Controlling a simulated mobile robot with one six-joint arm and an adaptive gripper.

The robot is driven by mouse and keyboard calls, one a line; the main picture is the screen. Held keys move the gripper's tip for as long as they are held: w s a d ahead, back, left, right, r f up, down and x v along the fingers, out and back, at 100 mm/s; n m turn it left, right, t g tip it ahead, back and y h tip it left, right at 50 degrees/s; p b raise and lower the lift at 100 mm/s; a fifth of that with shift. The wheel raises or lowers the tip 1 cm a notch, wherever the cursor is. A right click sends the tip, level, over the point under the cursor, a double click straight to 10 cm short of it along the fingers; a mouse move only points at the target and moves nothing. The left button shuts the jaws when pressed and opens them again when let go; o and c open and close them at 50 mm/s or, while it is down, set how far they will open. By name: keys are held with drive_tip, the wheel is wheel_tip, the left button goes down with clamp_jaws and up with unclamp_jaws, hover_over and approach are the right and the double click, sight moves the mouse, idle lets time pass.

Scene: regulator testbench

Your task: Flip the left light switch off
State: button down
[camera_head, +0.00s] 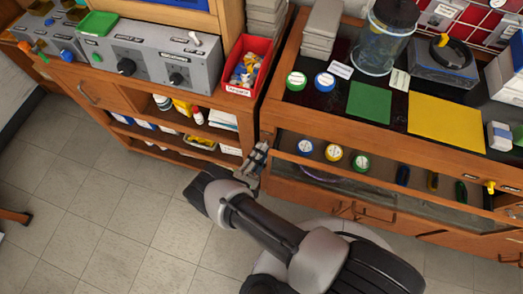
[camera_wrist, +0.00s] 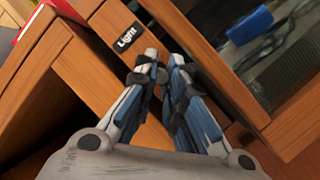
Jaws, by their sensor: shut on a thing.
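A black label reading "Light" (camera_wrist: 127,37) is on the wooden post between the two cabinets, just beyond my fingertips in the wrist view. My gripper (camera_wrist: 163,62) is at the post below this label, its fingers close together around a small grey piece, which I take to be the light switch (camera_wrist: 158,76). The fingers hide most of it, so its position cannot be told. In the head view my gripper (camera_head: 264,146) reaches the front left edge of the right bench, and the switch is hidden there.
A glass-fronted drawer (camera_head: 385,160) with round coloured-lid containers is right of my gripper. An open shelf unit (camera_head: 165,135) and a red bin (camera_head: 247,66) are to the left. The tiled floor (camera_head: 110,205) in front is mostly clear.

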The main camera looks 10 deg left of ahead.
idle(0.4)
drive_tip(key=c, duration=1.7)
unclamp_jaws()
drive_tip(key=shift+o, duration=0.2)
